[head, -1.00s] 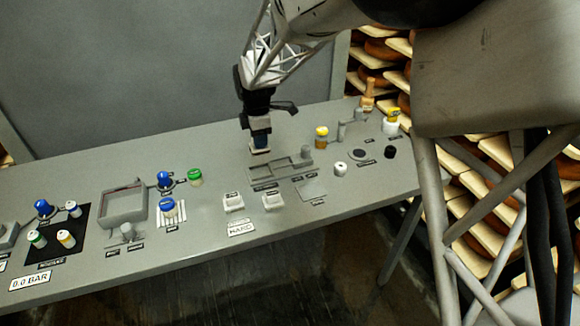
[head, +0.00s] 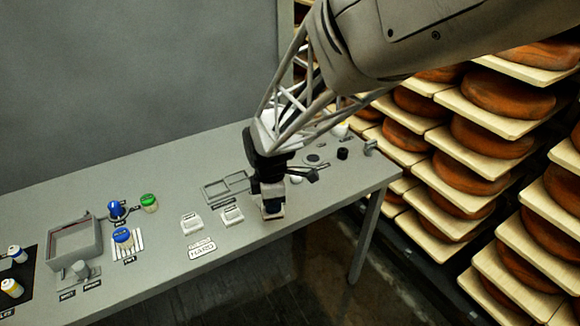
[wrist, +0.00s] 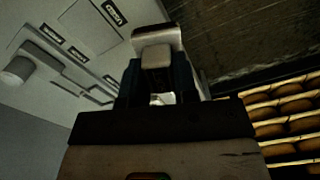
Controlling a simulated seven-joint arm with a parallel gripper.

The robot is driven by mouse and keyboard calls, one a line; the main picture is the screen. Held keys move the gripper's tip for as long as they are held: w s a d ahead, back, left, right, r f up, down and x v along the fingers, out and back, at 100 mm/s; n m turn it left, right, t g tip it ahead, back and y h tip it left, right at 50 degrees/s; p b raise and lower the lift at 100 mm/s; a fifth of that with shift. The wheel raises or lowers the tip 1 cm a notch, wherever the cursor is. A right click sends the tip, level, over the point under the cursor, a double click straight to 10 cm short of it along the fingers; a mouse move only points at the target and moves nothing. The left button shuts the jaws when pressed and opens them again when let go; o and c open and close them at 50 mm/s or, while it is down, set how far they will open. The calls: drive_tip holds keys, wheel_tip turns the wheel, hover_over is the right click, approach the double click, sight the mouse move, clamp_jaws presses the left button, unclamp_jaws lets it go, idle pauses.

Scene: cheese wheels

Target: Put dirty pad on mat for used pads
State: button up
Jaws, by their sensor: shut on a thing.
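My gripper (head: 272,203) points down near the table's front edge, right of two white blocks. It is shut on a pad. In the head view the pad's pale brownish underside edge (head: 272,215) shows below the fingers, close above or on the tabletop; I cannot tell if it touches. In the wrist view a beige, pale-topped block (wrist: 157,53), apparently the pad, sits between the dark fingers (wrist: 158,85). The grey square mat seen earlier is hidden behind my gripper, which covers that spot in the head view.
A grey slotted tray (head: 226,187) lies left of my gripper. A black knob (head: 343,153) and a white one lie behind to the right. Cheese shelves (head: 480,130) flank the table's right end.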

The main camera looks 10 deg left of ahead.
drive_tip(key=s+d+f+m, duration=0.1)
drive_tip(key=s+d, duration=0.2)
drive_tip(key=d, duration=0.2)
drive_tip(key=shift+s+f, duration=0.2)
drive_tip(key=w+a, duration=0.3)
drive_tip(key=w, duration=0.1)
drive_tip(key=w+a+f, duration=0.1)
drive_tip(key=w+a, duration=0.2)
drive_tip(key=w, duration=0.1)
drive_tip(key=w+a, duration=0.3)
drive_tip(key=w, duration=0.2)
drive_tip(key=shift+w+a+f, duration=0.1)
drive_tip(key=shift+a+f, duration=0.05)
drive_tip(key=shift+f, duration=0.1)
idle(0.4)
drive_tip(key=shift+f, duration=1.75)
drive_tip(key=shift+f, duration=0.1)
drive_tip(key=o, duration=0.9)
drive_tip(key=shift+o, duration=0.2)
